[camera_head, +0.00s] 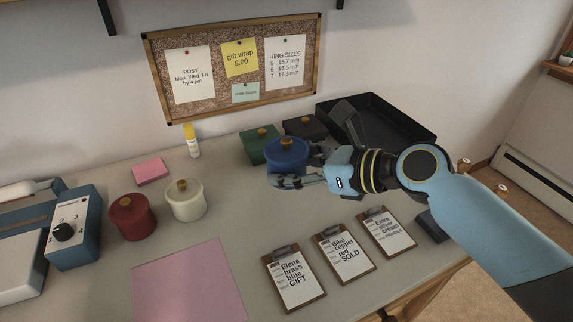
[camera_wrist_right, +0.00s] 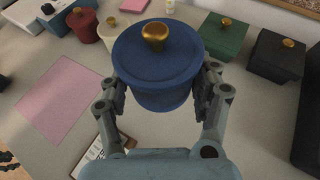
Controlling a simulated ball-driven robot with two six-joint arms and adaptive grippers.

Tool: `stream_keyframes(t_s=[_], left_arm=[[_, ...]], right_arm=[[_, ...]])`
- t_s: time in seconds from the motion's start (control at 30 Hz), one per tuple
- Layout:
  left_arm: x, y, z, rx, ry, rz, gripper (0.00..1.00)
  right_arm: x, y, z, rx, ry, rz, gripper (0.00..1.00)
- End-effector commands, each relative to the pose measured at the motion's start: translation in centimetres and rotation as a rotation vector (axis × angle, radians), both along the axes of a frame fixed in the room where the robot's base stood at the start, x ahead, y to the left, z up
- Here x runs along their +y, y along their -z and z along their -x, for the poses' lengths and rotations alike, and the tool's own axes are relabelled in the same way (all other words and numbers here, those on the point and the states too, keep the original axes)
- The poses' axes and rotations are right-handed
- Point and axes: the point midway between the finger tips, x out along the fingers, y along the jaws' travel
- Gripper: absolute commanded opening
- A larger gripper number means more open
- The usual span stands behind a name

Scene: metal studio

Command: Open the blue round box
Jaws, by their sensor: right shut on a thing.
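The blue round box (camera_head: 287,150) has a dark blue lid with a brass knob, and the lid sits on it. It is upright near the back middle of the table, in front of the green box. My right gripper (camera_head: 300,168) comes in from the right with its fingers around the box. In the right wrist view the blue box (camera_wrist_right: 150,88) is between the two fingers, which press its sides below the lid rim. Its underside is hidden, so I cannot tell whether it touches the table. My left gripper is not in view.
A green box (camera_head: 257,138) and a black box (camera_head: 304,127) stand close behind. A black tray (camera_head: 405,135) is at the back right. Red (camera_head: 132,222) and white (camera_head: 185,203) round boxes stand left. Clipboards lie in front; a pink mat (camera_head: 190,285) is front left.

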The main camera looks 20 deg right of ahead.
Motion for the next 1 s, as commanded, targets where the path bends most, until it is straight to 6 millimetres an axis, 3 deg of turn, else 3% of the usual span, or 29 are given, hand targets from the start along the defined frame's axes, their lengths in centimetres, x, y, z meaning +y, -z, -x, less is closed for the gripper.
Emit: stream_keyframes(t_s=[0.13,0.17,0.57,0.83,1.0], left_arm=[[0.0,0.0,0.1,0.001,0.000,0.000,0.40],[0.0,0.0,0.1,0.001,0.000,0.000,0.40],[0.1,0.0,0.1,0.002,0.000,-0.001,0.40],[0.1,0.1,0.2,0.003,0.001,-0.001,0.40],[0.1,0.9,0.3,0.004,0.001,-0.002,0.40]], right_arm=[[0.0,0.0,0.0,0.000,0.000,0.000,0.34],[0.0,0.0,0.0,0.000,0.000,0.000,0.61],[0.0,0.0,0.0,-0.001,0.000,0.000,0.09],[0.0,0.0,-0.2,-0.001,0.000,0.000,0.09],[-1.8,-0.4,-1.1,-0.004,-0.015,0.008,0.09]])
